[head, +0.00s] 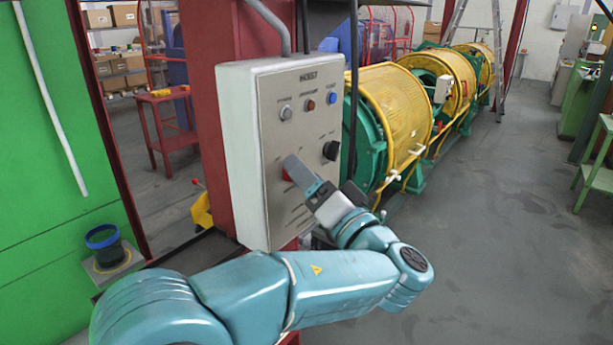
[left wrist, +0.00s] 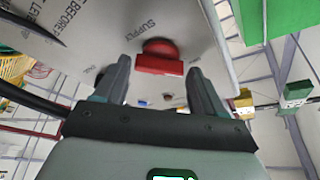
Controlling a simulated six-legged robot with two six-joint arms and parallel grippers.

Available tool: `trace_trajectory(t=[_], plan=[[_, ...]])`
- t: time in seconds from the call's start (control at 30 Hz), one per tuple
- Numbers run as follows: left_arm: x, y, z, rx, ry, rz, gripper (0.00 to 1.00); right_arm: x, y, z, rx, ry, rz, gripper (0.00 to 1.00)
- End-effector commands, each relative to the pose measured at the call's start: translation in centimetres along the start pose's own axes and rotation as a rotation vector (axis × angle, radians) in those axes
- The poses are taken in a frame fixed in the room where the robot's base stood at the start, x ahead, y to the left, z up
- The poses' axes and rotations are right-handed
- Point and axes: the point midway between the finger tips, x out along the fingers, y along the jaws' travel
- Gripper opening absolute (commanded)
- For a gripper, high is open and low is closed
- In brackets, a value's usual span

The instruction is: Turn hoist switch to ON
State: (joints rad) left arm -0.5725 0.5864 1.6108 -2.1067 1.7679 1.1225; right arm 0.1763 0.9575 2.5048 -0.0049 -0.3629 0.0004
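A grey control box (head: 293,140) headed HOIST is fixed to a red post. Its upper row has a pale, a dark red and a blue button. Below are a black rotary knob (head: 331,150) at right and a red switch (head: 287,175) at left, mostly behind my gripper. My left gripper (head: 298,174) is at the panel in front of the red switch. In the left wrist view its fingers are apart, and the red switch (left wrist: 159,58) shows between and beyond the fingertips, seemingly unheld. "SUPPLY" is printed near it. The knob's marks are unreadable. My right gripper is out of view.
A green and yellow strander (head: 405,105) stands behind the box to the right. Grey floor (head: 500,220) is open on the right. A blue bucket (head: 103,240) stands at left by a green wall. A conduit (head: 268,20) runs down to the box top.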

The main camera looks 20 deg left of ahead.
Motion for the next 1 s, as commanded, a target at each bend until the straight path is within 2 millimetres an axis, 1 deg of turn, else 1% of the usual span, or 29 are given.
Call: trace_trajectory(t=[0.03, 0.07, 0.1, 0.13, 0.2, 0.37, 0.57, 0.83, 1.0], plan=[[0.03, 0.01, 0.02, 0.0, 0.0, 0.0, 0.52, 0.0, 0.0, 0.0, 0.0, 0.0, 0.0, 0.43], [0.04, 0.01, 0.03, 0.0, -0.001, 0.0, 0.42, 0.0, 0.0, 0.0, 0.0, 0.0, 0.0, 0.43], [0.07, 0.01, 0.04, 0.0, -0.001, 0.0, 0.29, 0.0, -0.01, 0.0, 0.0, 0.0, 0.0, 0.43], [0.09, 0.01, 0.04, 0.0, -0.001, 0.0, 0.28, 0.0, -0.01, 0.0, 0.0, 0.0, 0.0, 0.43], [0.38, 0.06, 0.12, 0.001, -0.002, 0.0, 0.28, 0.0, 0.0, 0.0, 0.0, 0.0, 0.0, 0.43], [0.34, 0.02, 0.08, 0.012, -0.001, 0.005, 0.28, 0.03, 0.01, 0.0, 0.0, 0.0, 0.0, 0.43], [0.32, -0.03, 0.09, 0.08, 0.0, 0.034, 0.28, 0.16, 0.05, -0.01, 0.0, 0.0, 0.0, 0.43], [0.38, -0.24, 0.0, 0.276, 0.0, 0.116, 0.28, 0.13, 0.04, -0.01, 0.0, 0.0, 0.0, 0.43], [0.41, -0.39, -0.12, 0.428, -0.001, 0.178, 0.28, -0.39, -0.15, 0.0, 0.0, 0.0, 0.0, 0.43]])
